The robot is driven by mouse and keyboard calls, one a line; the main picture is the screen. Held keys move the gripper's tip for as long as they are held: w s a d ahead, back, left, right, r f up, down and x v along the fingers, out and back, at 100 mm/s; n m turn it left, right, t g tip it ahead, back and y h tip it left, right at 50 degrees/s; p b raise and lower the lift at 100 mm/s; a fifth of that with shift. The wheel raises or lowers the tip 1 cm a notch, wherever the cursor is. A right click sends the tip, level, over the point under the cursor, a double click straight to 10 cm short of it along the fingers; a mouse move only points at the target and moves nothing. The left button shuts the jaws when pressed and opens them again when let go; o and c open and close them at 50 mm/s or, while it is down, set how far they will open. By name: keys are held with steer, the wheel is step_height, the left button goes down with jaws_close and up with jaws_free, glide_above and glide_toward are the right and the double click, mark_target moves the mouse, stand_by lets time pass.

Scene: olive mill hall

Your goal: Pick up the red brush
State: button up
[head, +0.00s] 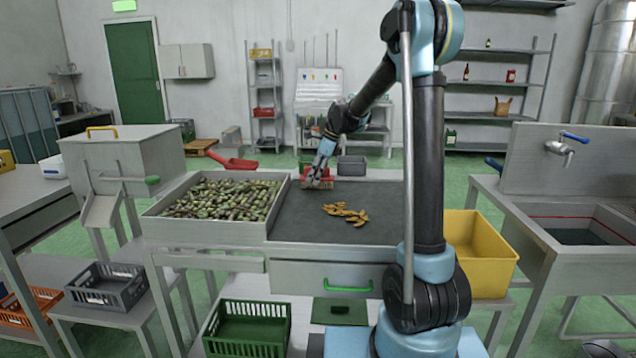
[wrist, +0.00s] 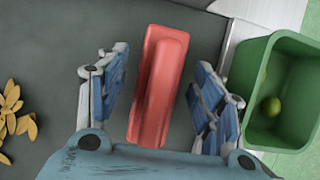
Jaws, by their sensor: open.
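The red brush (wrist: 160,85) lies on the dark table top (head: 290,222), near its back edge. In the wrist view its red back points up and it runs lengthwise between my open fingers. In the head view the brush (head: 326,171) shows red with pale bristles below, partly hidden by my gripper. My gripper (head: 318,180) is at the brush, and in the wrist view my gripper (wrist: 160,100) has one finger on each side of it, with a gap on both sides. I cannot tell the exact height of the fingertips over the table.
A green bin (wrist: 285,95) with a green olive inside stands beyond the table edge. A pile of yellow leaves (head: 346,214) lies on the table. A tray of olives (head: 160,222) sits at the left. A yellow bin (head: 480,250) stands at the right.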

steer(key=shift+x, duration=0.9)
jaws_close()
steer(key=shift+r, duration=0.1)
step_height(320, 180, up, 10)
steer(key=shift+f, duration=0.1)
